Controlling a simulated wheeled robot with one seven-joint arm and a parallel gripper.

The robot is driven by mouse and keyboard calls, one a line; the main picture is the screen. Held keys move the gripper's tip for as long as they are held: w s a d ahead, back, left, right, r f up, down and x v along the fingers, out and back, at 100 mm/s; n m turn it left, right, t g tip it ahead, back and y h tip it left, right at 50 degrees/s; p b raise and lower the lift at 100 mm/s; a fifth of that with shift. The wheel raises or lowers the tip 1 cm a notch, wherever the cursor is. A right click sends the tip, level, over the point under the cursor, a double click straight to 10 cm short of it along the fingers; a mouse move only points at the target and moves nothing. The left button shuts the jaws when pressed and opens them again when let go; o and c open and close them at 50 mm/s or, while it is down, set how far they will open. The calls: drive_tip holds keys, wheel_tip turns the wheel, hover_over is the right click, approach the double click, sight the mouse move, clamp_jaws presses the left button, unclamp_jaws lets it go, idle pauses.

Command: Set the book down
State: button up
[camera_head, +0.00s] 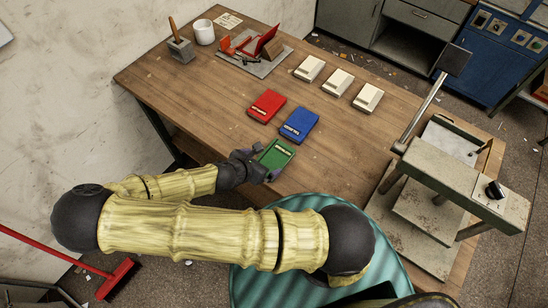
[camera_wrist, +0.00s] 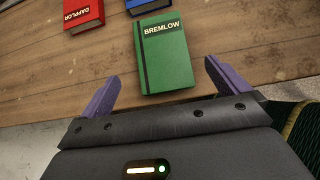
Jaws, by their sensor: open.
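A green book (camera_head: 277,154) lies flat on the wooden table (camera_head: 190,95) near its front edge. In the wrist view the green book (camera_wrist: 165,54) shows the label BREMLOW on its cover. My gripper (camera_head: 262,167) is at the near end of the green book. In the wrist view my gripper (camera_wrist: 160,90) is open, with its purple fingers spread to either side of the book's near end and a gap on both sides. A red book (camera_head: 267,106) and a blue book (camera_head: 299,125) lie on the table beyond the green one.
Several white boxes (camera_head: 338,82) stand in a row farther back. A red stand on a grey board (camera_head: 252,57), a white mug (camera_head: 204,32) and a brush holder (camera_head: 181,50) are at the back left. A lever machine (camera_head: 440,165) stands at the right. The table's left middle is clear.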

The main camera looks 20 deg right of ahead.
sight(273, 159)
drive_tip(key=shift+x, duration=1.6)
drive_tip(key=shift+d+p, duration=0.1)
drive_tip(key=shift+p, duration=0.25)
drive_tip(key=shift+w+d+f, duration=0.1)
drive_tip(key=shift+d+f, duration=0.1)
drive_tip(key=shift+p+x, duration=1.2)
drive_tip(key=shift+x, duration=1.05)
drive_tip(key=shift+a+f, duration=0.1)
drive_tip(key=c, duration=1.1)
drive_tip(key=shift+c, duration=0.2)
